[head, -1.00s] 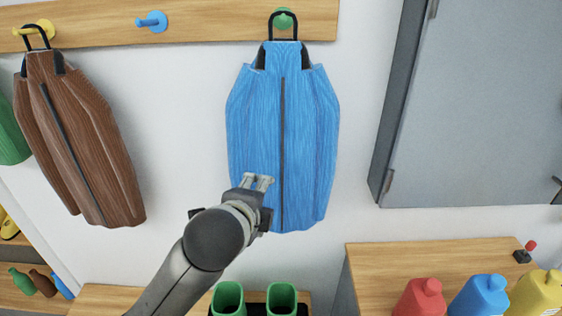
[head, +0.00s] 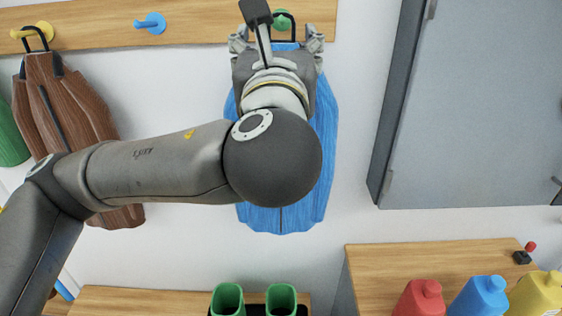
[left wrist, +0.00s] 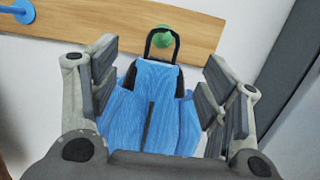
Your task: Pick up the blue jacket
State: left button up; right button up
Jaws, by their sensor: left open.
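The blue jacket (head: 285,215) hangs by a black loop from a green peg (head: 281,19) on the wooden rail. My left arm and gripper hide much of its upper part in the head view. My left gripper (head: 277,40) is open and up at the jacket's top. In the left wrist view the jacket (left wrist: 150,105) shows between the two open fingers, with its loop and the green peg (left wrist: 163,37) beyond them. I see no grip on the cloth. My right gripper is not in view.
A brown jacket (head: 72,105) hangs to the left, partly behind my left arm. A blue peg (head: 151,23) on the rail is bare. A grey cabinet (head: 480,110) stands to the right. Green boots (head: 228,299) and red, blue and yellow bottles (head: 478,298) are below.

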aim_at(281, 24)
pick_arm(q)
jog(key=w+p, duration=0.1)
jog(key=w, duration=0.2)
jog(key=w+r+p, duration=0.1)
jog(key=w+p, duration=0.1)
jog(key=w, duration=0.1)
jog(key=w+p, duration=0.2)
jog(key=w, duration=0.2)
jog(key=shift+d+r, duration=0.2)
jog(key=shift+d, duration=0.1)
jog(key=shift+w+f, duration=0.1)
jog(key=shift+w, duration=0.2)
jog(key=shift+c, duration=0.2)
grip_shut()
